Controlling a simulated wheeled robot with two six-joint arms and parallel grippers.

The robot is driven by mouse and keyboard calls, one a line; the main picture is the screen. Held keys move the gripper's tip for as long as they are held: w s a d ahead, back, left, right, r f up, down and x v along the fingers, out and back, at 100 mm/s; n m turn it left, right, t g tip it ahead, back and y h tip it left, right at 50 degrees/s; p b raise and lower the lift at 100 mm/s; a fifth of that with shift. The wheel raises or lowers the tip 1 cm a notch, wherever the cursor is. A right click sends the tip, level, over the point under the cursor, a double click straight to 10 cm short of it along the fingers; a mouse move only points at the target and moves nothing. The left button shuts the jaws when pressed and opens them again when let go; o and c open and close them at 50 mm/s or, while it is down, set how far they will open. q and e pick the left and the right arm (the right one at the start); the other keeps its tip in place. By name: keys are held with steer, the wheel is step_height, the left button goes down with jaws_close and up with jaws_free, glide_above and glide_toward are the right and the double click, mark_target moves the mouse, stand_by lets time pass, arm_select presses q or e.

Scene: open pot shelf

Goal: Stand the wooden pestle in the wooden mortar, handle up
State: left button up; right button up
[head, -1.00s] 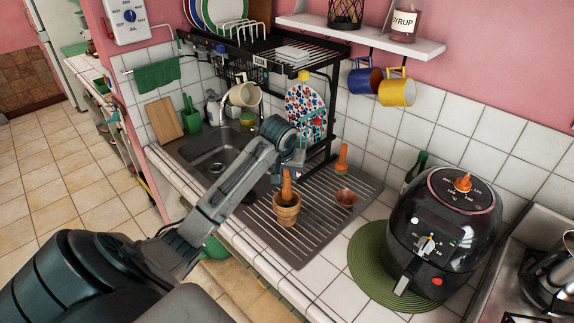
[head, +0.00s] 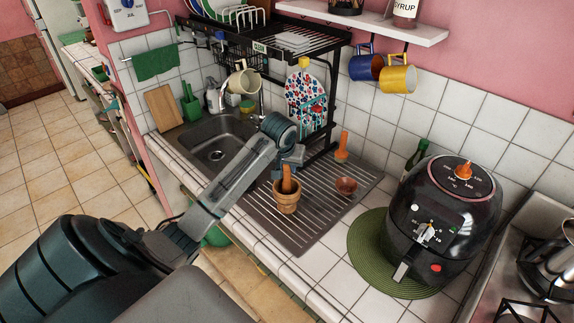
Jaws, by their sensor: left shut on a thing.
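The wooden mortar (head: 286,201) is a small brown flared cup standing upright on the ribbed metal drainboard. The wooden pestle (head: 287,184) is orange-brown and near upright, with its lower part inside the mortar, hidden by the rim. Whether its tip touches the bottom cannot be seen. My left gripper (head: 289,166) is at the pestle's upper end, above the mortar, and is shut on it; its fingers are small and partly hidden behind my wrist. My right gripper is not in view.
A small copper-coloured bowl (head: 346,186) and an orange upright object (head: 342,146) stand right of the mortar. A black air fryer (head: 440,222) sits on a green mat (head: 362,262) further right. The sink (head: 212,148) and black dish rack (head: 331,110) lie behind. The front drainboard is clear.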

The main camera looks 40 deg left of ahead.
arm_select(q)
steer(key=shift+f, duration=0.15)
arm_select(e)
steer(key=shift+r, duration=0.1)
arm_select(q)
steer(key=shift+f, duration=0.3)
steer(key=o, duration=0.9)
steer(key=shift+o, duration=0.8)
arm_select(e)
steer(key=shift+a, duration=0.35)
arm_select(q)
steer(key=b+v, duration=0.2)
steer(key=v, duration=0.8)
steer(key=shift+r+b, duration=0.4)
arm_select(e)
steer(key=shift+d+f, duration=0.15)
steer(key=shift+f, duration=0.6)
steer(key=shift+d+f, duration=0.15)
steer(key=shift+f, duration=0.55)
arm_select(q)
steer(key=shift+d+f, duration=0.1)
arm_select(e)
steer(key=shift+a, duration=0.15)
